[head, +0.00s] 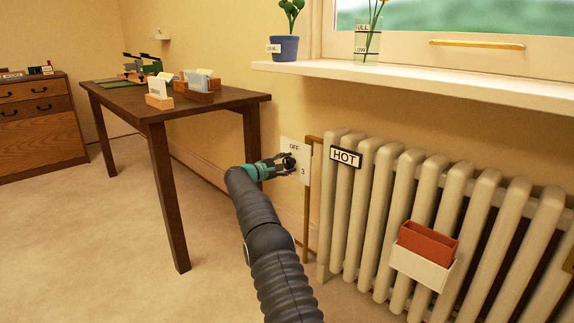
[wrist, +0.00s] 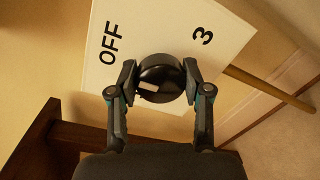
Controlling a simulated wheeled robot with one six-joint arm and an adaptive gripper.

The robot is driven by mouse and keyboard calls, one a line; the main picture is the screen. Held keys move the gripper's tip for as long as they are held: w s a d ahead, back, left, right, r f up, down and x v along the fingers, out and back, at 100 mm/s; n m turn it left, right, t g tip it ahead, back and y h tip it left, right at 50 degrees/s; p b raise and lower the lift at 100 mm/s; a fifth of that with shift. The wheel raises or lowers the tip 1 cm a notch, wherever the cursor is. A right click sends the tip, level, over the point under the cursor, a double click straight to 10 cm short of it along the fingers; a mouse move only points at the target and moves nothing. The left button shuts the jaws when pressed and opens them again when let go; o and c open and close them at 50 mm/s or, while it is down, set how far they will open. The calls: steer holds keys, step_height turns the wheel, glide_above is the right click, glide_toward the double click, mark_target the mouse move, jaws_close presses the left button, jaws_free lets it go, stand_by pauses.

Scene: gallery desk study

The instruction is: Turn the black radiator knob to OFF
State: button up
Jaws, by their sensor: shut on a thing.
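The black radiator knob (wrist: 160,72) is round and sits on a white plate (wrist: 160,20) marked OFF and 3. A small white mark shows on the knob's face, low and left of its middle; which label it lines up with I cannot tell. My gripper (wrist: 159,82) is shut on the knob, one finger on each side. In the head view the plate (head: 292,143) is on the wall left of the radiator, OFF at its top and 3 at its lower right. My gripper (head: 284,164) reaches the knob there and partly hides it.
The cream radiator (head: 384,190) carries a HOT sign (head: 345,158) and a red and white holder (head: 425,258). A windowsill (head: 430,84) with a blue plant pot (head: 284,47) juts out above. A dark wooden table (head: 150,108) stands left. The carpet between is clear.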

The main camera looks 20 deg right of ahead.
stand_by(0.5)
steer(key=o, duration=1.2)
steer(key=shift+c, duration=0.2)
steer(key=shift+a, duration=0.15)
steer(key=v, duration=1.1)
steer(key=shift+s+a, duration=0.15)
steer(key=shift+a, duration=0.25)
